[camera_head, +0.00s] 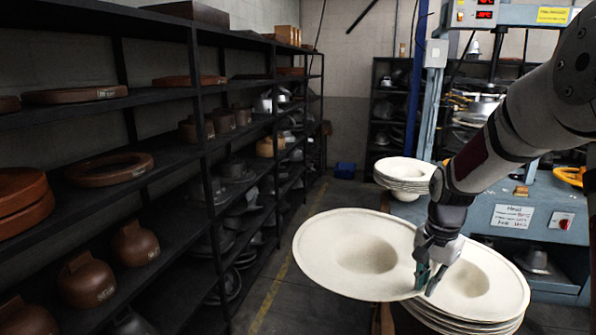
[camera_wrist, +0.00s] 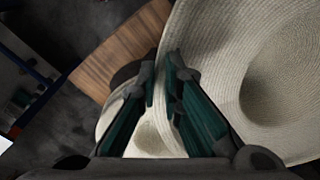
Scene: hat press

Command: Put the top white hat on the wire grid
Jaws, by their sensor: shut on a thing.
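A white hat (camera_head: 345,248) with a wide brim and a round hollow crown hangs from my gripper (camera_head: 428,280), tilted, its hollow facing up. My gripper is shut on the edge of its brim. In the wrist view the hat (camera_wrist: 225,60) fills the right side, with its brim between my fingers (camera_wrist: 166,68). A stack of white hats (camera_head: 478,290) sits right beside and below my gripper, partly behind it. A second stack of white hats (camera_head: 405,172) stands farther back. I cannot make out the wire grid.
A wooden tabletop (camera_wrist: 122,50) shows under the hat. A long black shelf (camera_head: 205,150) with brown and grey hat moulds runs along the left. A blue press machine (camera_head: 480,215) stands at the right. The floor aisle (camera_head: 285,300) between shelf and table is clear.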

